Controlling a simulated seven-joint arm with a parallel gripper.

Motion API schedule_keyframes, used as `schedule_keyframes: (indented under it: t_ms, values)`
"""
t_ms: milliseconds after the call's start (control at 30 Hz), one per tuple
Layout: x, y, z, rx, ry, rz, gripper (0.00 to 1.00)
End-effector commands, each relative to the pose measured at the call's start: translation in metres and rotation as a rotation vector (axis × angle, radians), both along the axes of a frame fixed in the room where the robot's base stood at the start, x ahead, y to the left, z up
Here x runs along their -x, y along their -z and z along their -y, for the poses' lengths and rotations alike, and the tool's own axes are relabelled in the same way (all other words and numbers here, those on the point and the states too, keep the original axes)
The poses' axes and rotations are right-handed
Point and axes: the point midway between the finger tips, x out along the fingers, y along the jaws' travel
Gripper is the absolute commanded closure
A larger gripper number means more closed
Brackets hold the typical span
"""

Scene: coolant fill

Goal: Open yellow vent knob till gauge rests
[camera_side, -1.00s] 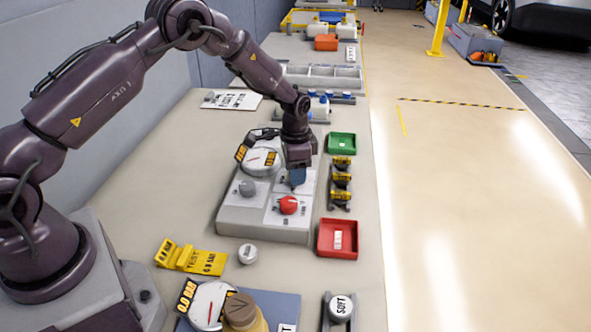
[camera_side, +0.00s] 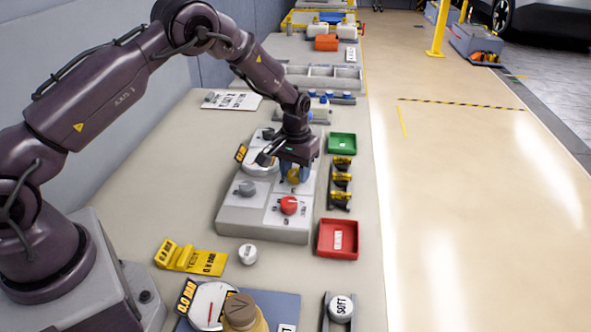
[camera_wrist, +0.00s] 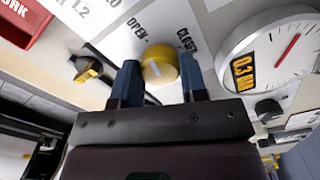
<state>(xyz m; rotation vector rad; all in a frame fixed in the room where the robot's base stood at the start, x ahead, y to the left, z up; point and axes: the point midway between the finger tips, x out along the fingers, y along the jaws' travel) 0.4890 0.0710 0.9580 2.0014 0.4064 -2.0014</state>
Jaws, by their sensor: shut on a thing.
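The yellow vent knob (camera_wrist: 160,66) sits on the panel (camera_side: 250,218), next to the printed words OPEN and CLOSE. A pale line marks its face. My gripper (camera_wrist: 160,80) has its two blue fingers on either side of the knob, shut on it. In the side view my gripper (camera_side: 295,174) is over the panel's far right part, with the yellow knob (camera_side: 294,176) partly visible between the fingers. The round white gauge (camera_wrist: 276,58) has a red needle and a yellow label that seems to read 0.3. In the side view my wrist partly covers this gauge.
A red knob (camera_side: 288,205) and a grey knob (camera_side: 246,188) are on the same panel. A green tray (camera_side: 342,143), several black-yellow clips (camera_side: 341,180) and a red tray (camera_side: 338,238) line the right side. A second gauge (camera_side: 210,305) is in front.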

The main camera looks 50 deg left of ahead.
Motion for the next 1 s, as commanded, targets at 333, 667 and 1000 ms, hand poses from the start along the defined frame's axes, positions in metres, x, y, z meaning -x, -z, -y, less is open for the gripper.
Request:
schedule_keyframes:
  t_ms: [333,667,1000]
  values:
    - [0.0001,-0.0012,0.0002,0.001,-0.11,-0.002,0.84]
    - [0.0001,-0.0013,0.0002,0.001,-0.121,-0.002,0.84]
    - [0.0001,-0.0009,0.0,0.0,-0.12,-0.001,0.35]
